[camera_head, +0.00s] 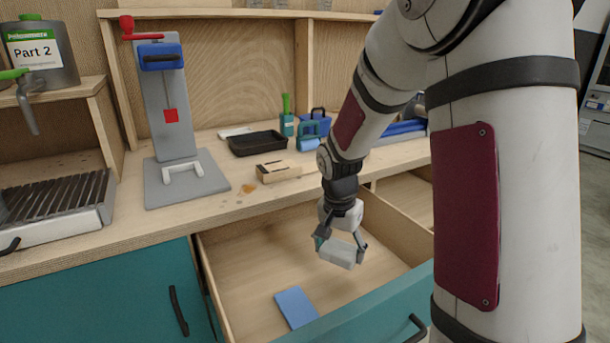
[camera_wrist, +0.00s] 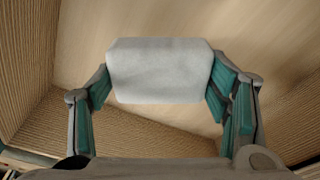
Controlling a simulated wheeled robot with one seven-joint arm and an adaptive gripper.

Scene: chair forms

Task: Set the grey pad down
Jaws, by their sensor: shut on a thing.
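My gripper (camera_head: 340,244) is shut on the grey pad (camera_head: 342,254), a light grey block with rounded corners. It holds the pad above the open wooden drawer (camera_head: 245,283). In the wrist view the pad (camera_wrist: 160,70) sits between the two teal-lined fingers, one at each end. The drawer's wooden floor (camera_wrist: 240,25) shows behind the pad, apart from it as far as I can tell. The exact height of the pad over the floor is hard to judge.
A blue flat piece (camera_head: 296,307) lies in the drawer near its front. The drawer walls surround my gripper. On the worktop above stand a grey stand with a red crank (camera_head: 168,100), a black tray (camera_head: 257,143) and a wooden block (camera_head: 278,171).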

